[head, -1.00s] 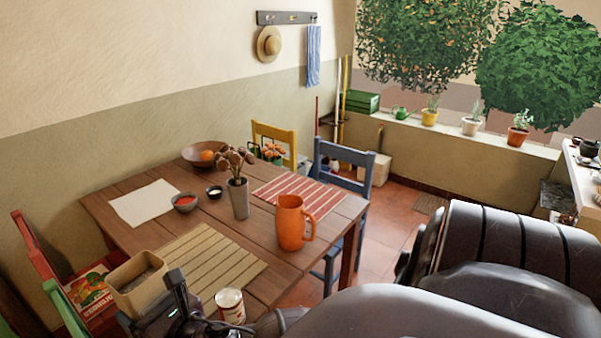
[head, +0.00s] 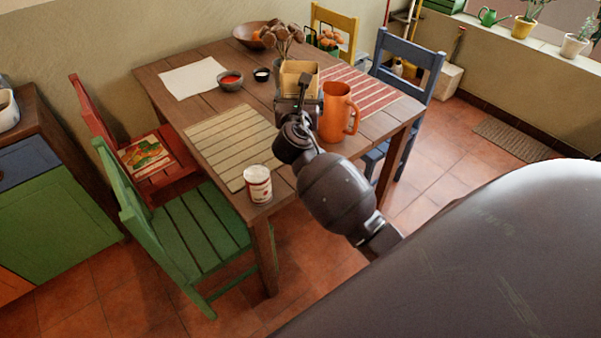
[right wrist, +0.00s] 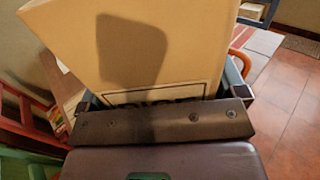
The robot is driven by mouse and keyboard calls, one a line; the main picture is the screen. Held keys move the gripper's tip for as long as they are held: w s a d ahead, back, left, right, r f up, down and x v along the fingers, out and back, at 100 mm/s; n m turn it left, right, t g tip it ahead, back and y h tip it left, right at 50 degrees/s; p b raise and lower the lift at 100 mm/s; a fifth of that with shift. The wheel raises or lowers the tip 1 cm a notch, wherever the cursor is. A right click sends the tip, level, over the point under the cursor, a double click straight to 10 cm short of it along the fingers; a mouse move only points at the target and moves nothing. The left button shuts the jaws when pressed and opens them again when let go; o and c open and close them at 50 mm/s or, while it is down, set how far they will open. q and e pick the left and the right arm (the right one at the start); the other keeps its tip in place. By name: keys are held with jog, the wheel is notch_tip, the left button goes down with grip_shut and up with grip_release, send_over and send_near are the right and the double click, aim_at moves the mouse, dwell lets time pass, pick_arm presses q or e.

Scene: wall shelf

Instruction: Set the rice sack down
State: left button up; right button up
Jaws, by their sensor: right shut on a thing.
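The rice sack (head: 300,78) is a tan, boxy paper bag with part of a dark printed label showing in the right wrist view (right wrist: 190,50). My right gripper (head: 298,105) is shut on it. It holds the sack over the wooden table (head: 182,92), between the vase of dried flowers (head: 283,40) and the orange pitcher (head: 337,112) as seen in the head view. The sack's bottom is hidden behind the gripper, so I cannot tell whether it touches the table. My left gripper is not in view.

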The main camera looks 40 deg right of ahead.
jog(key=f+b, duration=0.2)
jog(key=f, duration=0.4)
jog(key=f+b, duration=0.2)
jog(key=f, duration=0.5)
jog(key=f+b, duration=0.2)
jog(key=f, duration=0.4)
jog(key=shift+d+f, duration=0.15)
jog(key=shift+d, duration=0.1)
jog(key=shift+f+b, duration=0.3)
jog(key=shift+b, duration=0.05)
jog(key=shift+f, duration=0.2)
jog(key=o, duration=0.8)
jog(key=shift+f, duration=0.1)
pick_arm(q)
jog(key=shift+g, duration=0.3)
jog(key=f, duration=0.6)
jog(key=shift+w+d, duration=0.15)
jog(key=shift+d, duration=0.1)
pick_arm(e)
jog(key=shift+o, duration=0.5)
